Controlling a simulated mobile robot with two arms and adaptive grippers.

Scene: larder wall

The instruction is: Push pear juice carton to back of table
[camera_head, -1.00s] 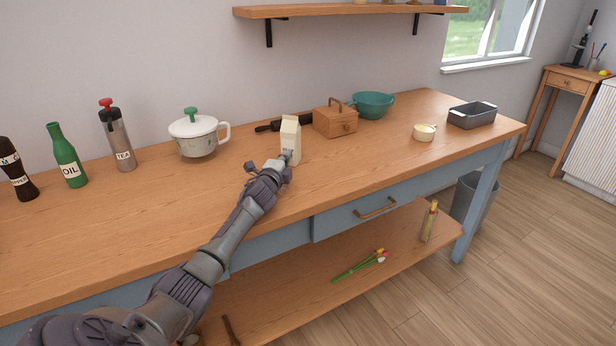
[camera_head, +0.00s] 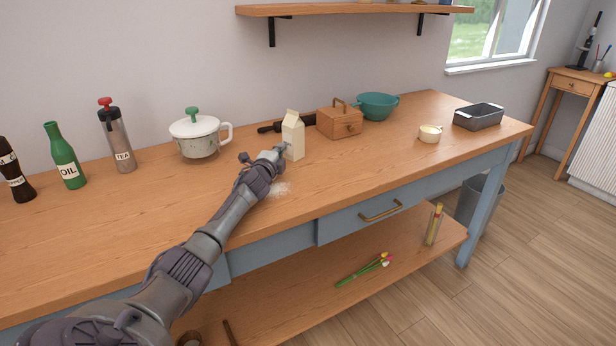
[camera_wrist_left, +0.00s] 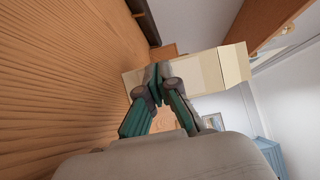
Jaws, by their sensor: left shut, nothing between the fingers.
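The cream pear juice carton (camera_head: 293,136) stands upright on the wooden table (camera_head: 352,170), left of the small wooden box. My left gripper (camera_head: 283,149) is shut and empty, its fingertips at the near side of the carton. In the left wrist view the carton (camera_wrist_left: 205,72) lies sideways in the picture, just beyond the closed fingertips (camera_wrist_left: 157,72). The fingers look to be touching it or very close. My right gripper is in neither view.
Behind the carton lies a dark long-handled item (camera_head: 278,126). A wooden box (camera_head: 340,123) and teal bowl (camera_head: 376,105) stand to its right. A lidded white pot (camera_head: 197,140) stands to its left. A pale patch (camera_head: 279,188) marks the table in front.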

